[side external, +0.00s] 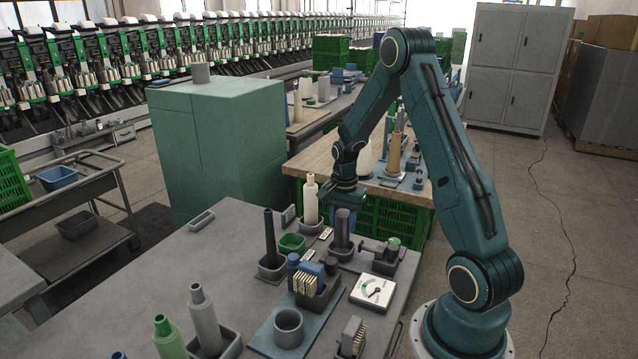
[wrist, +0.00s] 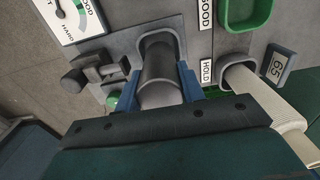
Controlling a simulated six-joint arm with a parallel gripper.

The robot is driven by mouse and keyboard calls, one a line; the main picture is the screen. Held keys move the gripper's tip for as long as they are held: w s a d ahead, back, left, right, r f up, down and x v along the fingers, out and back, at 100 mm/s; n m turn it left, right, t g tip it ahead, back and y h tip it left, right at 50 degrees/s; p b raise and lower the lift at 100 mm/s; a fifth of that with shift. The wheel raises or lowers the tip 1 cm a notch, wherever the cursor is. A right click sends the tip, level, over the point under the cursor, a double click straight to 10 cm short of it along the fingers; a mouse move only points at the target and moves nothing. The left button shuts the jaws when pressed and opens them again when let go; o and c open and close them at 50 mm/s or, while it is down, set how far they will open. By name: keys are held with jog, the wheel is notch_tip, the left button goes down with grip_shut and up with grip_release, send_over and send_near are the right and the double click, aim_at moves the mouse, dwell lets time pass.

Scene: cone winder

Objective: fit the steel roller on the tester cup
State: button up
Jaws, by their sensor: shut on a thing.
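The steel roller (side external: 342,232) is a dark grey cylinder that stands upright in a square grey holder (side external: 341,253). My gripper (side external: 345,201) is over its upper end in the side view. In the wrist view the blue fingers of my gripper (wrist: 160,88) are on both sides of the roller (wrist: 162,66) and shut on it. Its lower end is hidden inside the holder. A round, open grey cup (side external: 288,327) stands on a blue plate at the front and looks empty. It seems to be the tester cup, and it is outside the wrist view.
A dial gauge (side external: 373,291) and a clamp-like device (side external: 381,250) stand right of the holder. A green tray (side external: 292,243), a cream cone (side external: 310,203) and a black cone (side external: 270,240) are left.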

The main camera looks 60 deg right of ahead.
aim_at(343, 213)
jog(key=shift+f, duration=1.7)
dwell(1.3)
jog(key=o, duration=1.7)
jog(key=shift+o, duration=0.2)
jog(key=shift+s, duration=0.1)
jog(key=shift+r, duration=4)
